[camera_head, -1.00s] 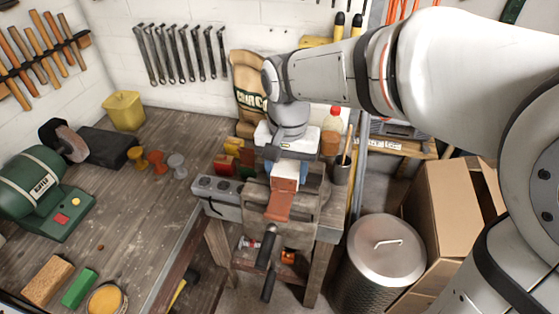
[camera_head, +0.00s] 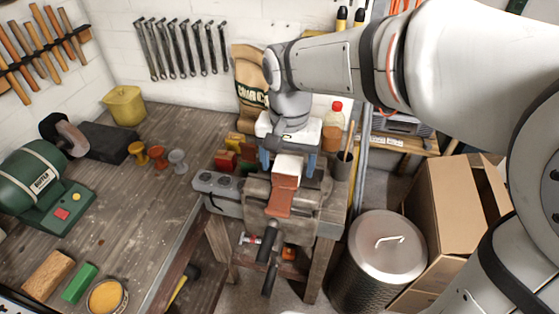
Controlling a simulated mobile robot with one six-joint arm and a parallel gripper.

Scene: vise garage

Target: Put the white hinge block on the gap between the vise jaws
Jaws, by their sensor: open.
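The white hinge block (camera_head: 288,165) sits on top of the vise (camera_head: 257,195), across the middle of its jaws. A reddish-brown leaf (camera_head: 280,203) hangs from its front side over the vise. My gripper (camera_head: 288,165) is open, with one blue finger on the left of the block and one on the right. Both fingers look apart from the block. The jaw gap is hidden under the block and leaf, so I cannot tell how exactly the block is centred on it.
A dark cup (camera_head: 342,166) and a red-capped bottle (camera_head: 334,116) stand to the right and behind. A metal bin (camera_head: 385,250) and a cardboard box (camera_head: 450,220) fill the right floor.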

